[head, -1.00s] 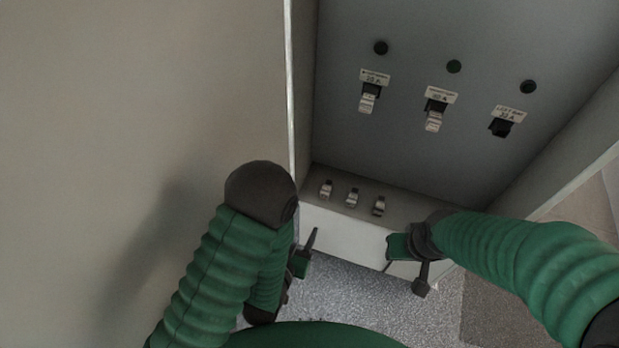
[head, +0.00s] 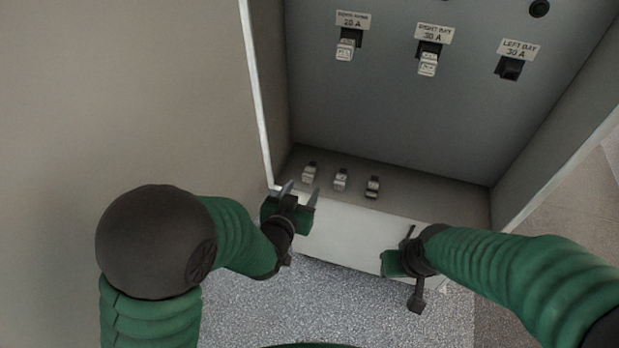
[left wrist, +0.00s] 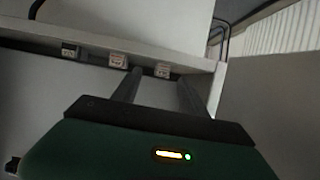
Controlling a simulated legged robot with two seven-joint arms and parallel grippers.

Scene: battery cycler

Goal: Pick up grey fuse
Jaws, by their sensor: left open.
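Three small fuses stand in a row on the cabinet's lower ledge: a left one (head: 309,172), a middle one (head: 340,180) and a right one (head: 373,187). All look pale to greyish; the right one looks darkest, but I cannot tell for certain which is the grey fuse. My left gripper (head: 301,192) is open and empty at the ledge's front left edge, just short of the left fuse.
The back panel (head: 390,110) has three labelled sockets. The left and middle ones hold pale fuses (head: 345,50) (head: 428,63); the right socket (head: 510,68) looks empty and black. Cabinet side walls (head: 555,135) bound the ledge. Speckled floor (head: 330,310) lies below.

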